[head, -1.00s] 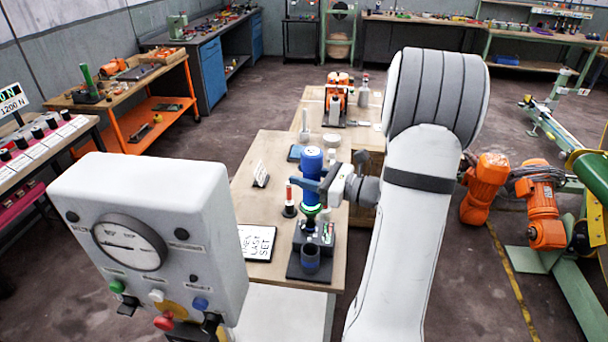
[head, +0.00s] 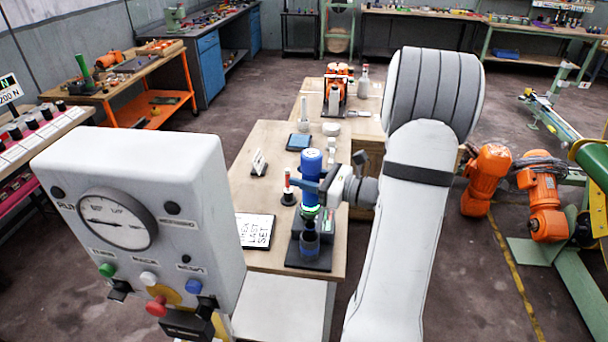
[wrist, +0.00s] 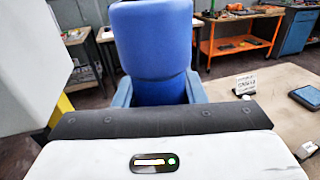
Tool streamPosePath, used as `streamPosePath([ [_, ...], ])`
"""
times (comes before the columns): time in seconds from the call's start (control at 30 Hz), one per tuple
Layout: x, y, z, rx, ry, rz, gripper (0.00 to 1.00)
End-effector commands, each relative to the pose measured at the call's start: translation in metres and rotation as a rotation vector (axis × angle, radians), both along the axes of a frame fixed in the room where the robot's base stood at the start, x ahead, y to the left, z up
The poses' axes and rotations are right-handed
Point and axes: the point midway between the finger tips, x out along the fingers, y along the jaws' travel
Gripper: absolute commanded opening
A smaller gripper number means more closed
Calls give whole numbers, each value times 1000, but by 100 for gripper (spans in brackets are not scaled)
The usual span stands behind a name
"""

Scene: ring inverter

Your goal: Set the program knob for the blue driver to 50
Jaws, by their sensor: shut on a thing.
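The blue driver (head: 311,162) is upright over the bench in the head view, with a green glowing ring near its lower end. My gripper (head: 324,185) is shut on its body from the right. In the wrist view the driver (wrist: 152,45) fills the space between both fingers (wrist: 158,92). A dark holder with a blue cup (head: 310,243) stands just below the driver; I cannot tell if they touch. A grey panel (head: 150,175) at the front left carries a dial, coloured buttons and dark knobs. I cannot make out a program knob for the driver or its setting.
A small dark stand with a red-topped piece (head: 287,192), a white sign (head: 254,230) and a blue tablet (head: 299,141) are on the bench (head: 255,200). Orange machines (head: 541,195) stand at the right.

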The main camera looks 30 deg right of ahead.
Motion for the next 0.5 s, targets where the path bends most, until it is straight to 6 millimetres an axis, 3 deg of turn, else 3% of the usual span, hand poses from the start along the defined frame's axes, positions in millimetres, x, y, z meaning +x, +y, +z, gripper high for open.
streamPosePath([
  [0.5, 0, 0, -60, 1, -2, 1, 8],
])
